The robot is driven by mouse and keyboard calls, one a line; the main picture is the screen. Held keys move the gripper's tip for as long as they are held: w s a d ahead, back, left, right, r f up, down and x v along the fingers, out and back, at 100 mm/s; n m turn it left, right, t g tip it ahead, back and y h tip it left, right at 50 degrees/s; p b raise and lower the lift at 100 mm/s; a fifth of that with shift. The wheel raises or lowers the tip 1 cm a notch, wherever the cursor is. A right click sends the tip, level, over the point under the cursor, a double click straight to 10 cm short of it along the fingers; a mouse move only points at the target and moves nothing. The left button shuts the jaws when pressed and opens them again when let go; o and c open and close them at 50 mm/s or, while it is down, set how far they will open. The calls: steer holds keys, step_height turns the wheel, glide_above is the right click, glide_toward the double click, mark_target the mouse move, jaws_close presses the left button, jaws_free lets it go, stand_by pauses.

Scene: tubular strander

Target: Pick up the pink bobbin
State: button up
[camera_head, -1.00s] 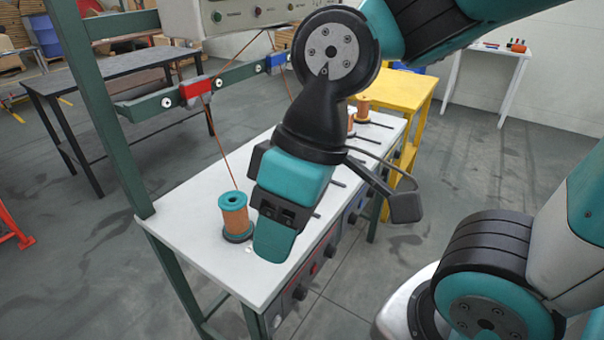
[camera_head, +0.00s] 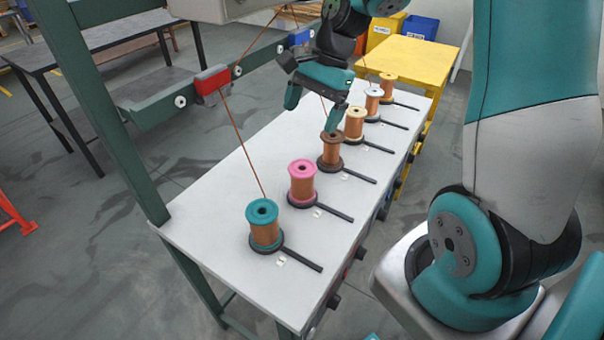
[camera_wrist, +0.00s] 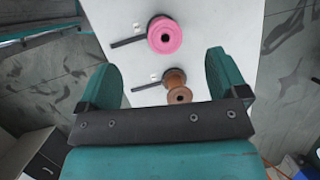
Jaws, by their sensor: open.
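The pink bobbin (camera_head: 302,183), with a pink flange and copper-coloured winding, stands upright on a dark base on the white table, second from the near end. In the wrist view the pink bobbin (camera_wrist: 165,35) shows from above, beyond the fingertips and between their lines. My gripper (camera_head: 313,112) is above the table, farther along the row than the pink bobbin, near the brown bobbin (camera_head: 331,150). In the wrist view my gripper (camera_wrist: 167,78) is open and empty, with the brown bobbin (camera_wrist: 177,85) below, between the fingers.
A teal bobbin (camera_head: 264,224) stands nearest on the white table (camera_head: 215,205). A cream bobbin (camera_head: 355,124), a white one (camera_head: 373,102) and an orange one (camera_head: 387,87) stand farther back. Dark bars extend right from the bases. A green frame post (camera_head: 95,110) and red clamp (camera_head: 212,82) are left.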

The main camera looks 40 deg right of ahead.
mark_target(300, 174)
steer(key=w+d+f+m, duration=0.1)
steer(key=d+f+m, duration=0.2)
steer(key=d+m, duration=0.15)
steer(key=x, duration=1)
steer(key=shift+w+p, duration=0.15)
steer(key=shift+p, duration=0.25)
steer(key=shift+w+p+x, duration=0.1)
steer(key=shift+p+x, duration=0.2)
steer(key=shift+x, duration=1.25)
steer(key=shift+w+p+x, duration=0.15)
steer(key=shift+p+x, duration=0.1)
steer(key=shift+x, duration=1.3)
steer(key=shift+c, duration=0.4)
steer(key=c, duration=1.1)
steer(key=shift+n, duration=0.25)
steer(key=shift+c, duration=0.3)
steer(key=shift+r, duration=0.15)
